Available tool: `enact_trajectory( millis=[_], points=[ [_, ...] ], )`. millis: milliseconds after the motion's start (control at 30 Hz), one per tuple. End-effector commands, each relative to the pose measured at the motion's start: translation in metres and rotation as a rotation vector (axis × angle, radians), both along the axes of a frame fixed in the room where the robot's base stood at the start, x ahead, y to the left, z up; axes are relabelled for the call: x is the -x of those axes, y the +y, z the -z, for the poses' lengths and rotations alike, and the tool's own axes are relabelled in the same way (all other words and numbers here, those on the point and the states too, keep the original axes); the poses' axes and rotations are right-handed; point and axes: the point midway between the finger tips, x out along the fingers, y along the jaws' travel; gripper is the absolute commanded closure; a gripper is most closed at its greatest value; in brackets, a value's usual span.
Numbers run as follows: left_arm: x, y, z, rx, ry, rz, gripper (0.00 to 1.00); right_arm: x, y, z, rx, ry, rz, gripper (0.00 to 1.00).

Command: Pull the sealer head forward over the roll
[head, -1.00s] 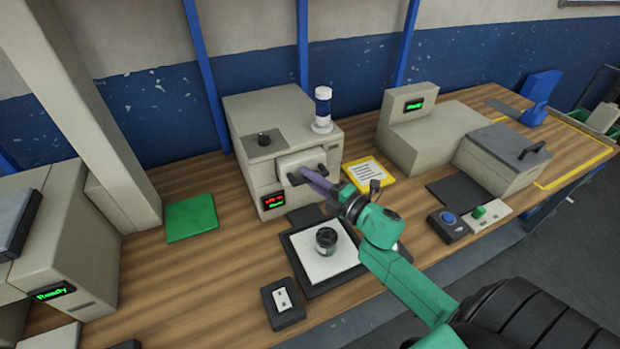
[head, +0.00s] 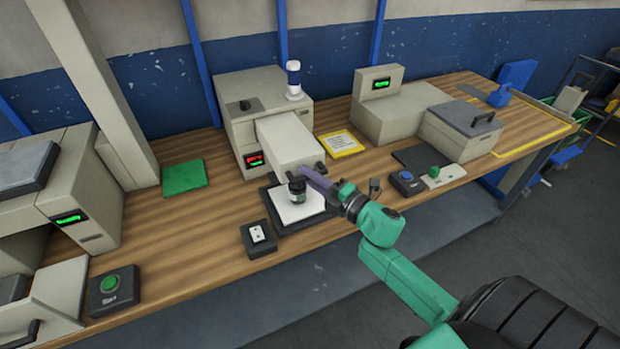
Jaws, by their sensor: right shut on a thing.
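The sealer head (head: 289,143) is a light grey block that sticks well out of the front of the beige sealer machine (head: 262,92). Its front end hangs above the black-rimmed tray with a white pad (head: 309,209). The small dark roll (head: 297,190) stands upright on the pad, at or just under the head's front edge; the exact overlap is hard to tell. My right gripper (head: 316,178) is shut on the dark handle at the head's front, which the fingers mostly hide. My left gripper is not in view.
A small black box with a white switch (head: 257,234) stands left of the tray. A yellow-edged card (head: 341,143) and a green mat (head: 184,177) lie beside the machine. A grey lidded machine (head: 461,128) stands right.

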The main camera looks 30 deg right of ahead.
Motion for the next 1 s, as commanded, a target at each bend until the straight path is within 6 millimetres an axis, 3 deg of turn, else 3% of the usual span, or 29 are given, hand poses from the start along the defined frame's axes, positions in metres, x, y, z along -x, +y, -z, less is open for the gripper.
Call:
enact_trajectory(
  millis=[267, 300, 367, 767, 1000],
  points=[
    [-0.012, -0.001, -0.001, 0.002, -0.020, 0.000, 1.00, 0.001, 0.001, 0.003, 0.001, 0.005, -0.003, 1.00],
    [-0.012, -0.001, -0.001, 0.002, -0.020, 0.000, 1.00, 0.001, 0.001, 0.003, 0.000, 0.005, -0.003, 0.71],
    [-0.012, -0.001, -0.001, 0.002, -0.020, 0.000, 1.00, 0.001, 0.001, 0.003, 0.001, 0.005, -0.003, 0.53],
    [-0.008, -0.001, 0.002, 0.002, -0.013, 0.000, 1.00, 0.006, -0.001, 0.003, 0.000, 0.002, -0.002, 0.53],
    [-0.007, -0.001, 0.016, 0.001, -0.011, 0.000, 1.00, 0.048, -0.015, 0.007, -0.001, 0.007, -0.002, 0.53]
  ],
)
